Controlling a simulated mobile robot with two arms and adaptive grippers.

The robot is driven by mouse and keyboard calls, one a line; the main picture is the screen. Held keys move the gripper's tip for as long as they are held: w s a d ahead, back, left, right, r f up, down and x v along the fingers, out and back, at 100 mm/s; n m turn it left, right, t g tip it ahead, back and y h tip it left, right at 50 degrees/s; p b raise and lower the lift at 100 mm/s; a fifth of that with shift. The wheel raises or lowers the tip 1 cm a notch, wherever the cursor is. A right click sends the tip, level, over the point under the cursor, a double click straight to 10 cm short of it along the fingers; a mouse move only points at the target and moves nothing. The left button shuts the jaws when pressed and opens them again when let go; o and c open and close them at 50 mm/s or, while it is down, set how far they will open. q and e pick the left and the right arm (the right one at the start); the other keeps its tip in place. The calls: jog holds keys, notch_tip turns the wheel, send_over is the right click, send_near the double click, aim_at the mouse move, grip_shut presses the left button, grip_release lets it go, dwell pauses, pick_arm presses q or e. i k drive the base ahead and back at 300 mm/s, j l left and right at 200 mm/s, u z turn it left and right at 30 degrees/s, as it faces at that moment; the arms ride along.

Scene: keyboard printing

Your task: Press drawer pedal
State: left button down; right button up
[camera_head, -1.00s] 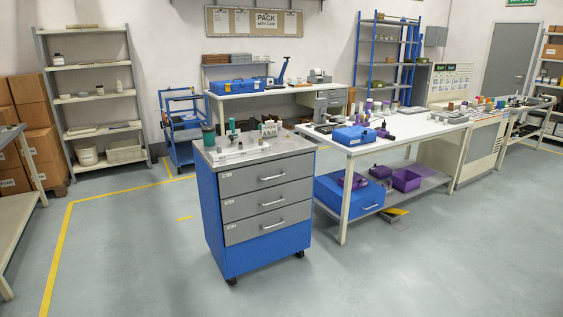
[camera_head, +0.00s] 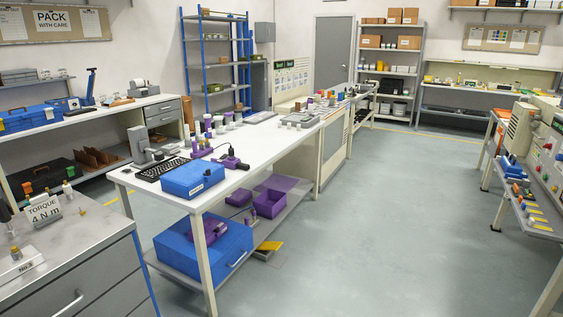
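A yellow-topped pedal (camera_head: 268,246) with a dark base sits on the floor beside the lower shelf of the white workbench (camera_head: 262,140). A blue drawer box (camera_head: 225,256) with a silver front handle rests on that lower shelf, left of the pedal. A purple item (camera_head: 208,232) lies on top of the blue box. The drawer box looks closed. Neither of my grippers is in view.
A grey drawer cabinet (camera_head: 88,282) stands at the near left. Open purple bins (camera_head: 270,203) sit on the bench's lower shelf (camera_head: 297,213). A control panel station (camera_head: 545,150) stands at the right. The grey floor (camera_head: 400,230) between is clear.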

aim_at(273, 245)
jog(key=i+j+z, duration=0.1)
jog(key=i+z, duration=0.15)
jog(key=i, duration=1.95)
jog(key=i+u, duration=0.25)
jog(key=i, duration=1.15)
jog(key=z, duration=0.35)
jog(key=l, duration=0.1)
